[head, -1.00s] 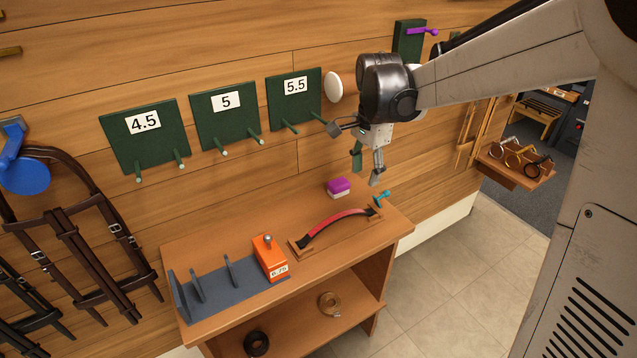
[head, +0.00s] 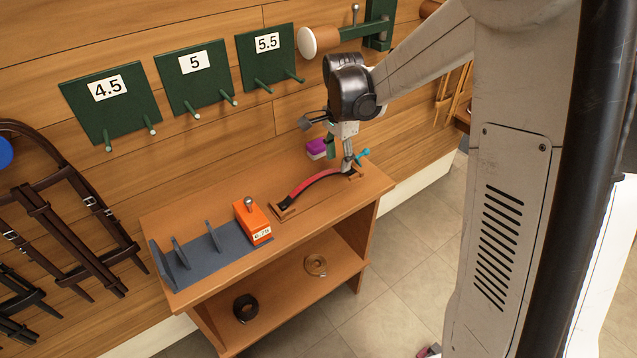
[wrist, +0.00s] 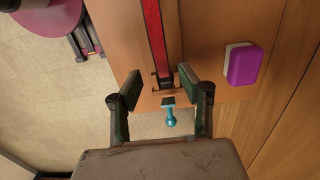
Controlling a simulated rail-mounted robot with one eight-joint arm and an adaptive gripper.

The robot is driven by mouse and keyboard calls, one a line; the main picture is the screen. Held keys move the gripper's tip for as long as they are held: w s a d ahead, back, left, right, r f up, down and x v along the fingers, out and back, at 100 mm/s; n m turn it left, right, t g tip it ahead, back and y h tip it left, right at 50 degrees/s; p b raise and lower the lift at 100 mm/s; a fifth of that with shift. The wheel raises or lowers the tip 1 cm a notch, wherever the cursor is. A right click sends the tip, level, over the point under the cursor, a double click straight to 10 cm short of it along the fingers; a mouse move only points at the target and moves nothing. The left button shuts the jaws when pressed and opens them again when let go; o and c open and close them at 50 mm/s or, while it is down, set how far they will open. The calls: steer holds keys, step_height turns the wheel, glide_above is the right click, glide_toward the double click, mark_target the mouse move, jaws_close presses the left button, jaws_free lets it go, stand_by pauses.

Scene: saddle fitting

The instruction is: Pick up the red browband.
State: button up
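The red browband (head: 314,184) is a curved red strip with black ends. It arches between two small wooden end supports on the right part of the wooden bench top. In the wrist view the red band (wrist: 155,45) runs down from the top edge, and its black end lies just beyond the fingertips. My gripper (head: 338,150) hangs over the right end of the browband, fingers pointing down. In the wrist view my gripper (wrist: 158,84) is open, with a green-padded finger on either side of the band's line and nothing held. The height left between fingertips and band is unclear.
A teal knobbed peg (wrist: 171,112) stands between the fingers near the bench edge. A purple-and-white block (wrist: 242,64) lies to the right. An orange 0.75 weight (head: 253,221) and a grey slotted rack (head: 207,258) occupy the bench's left. Green numbered boards (head: 191,76) with pegs hang behind.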

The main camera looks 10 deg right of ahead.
mark_target(334, 170)
steer(key=f, duration=0.2)
steer(key=a+f, duration=0.1)
steer(key=f, duration=0.1)
steer(key=shift+f+b, duration=0.4)
jaws_close()
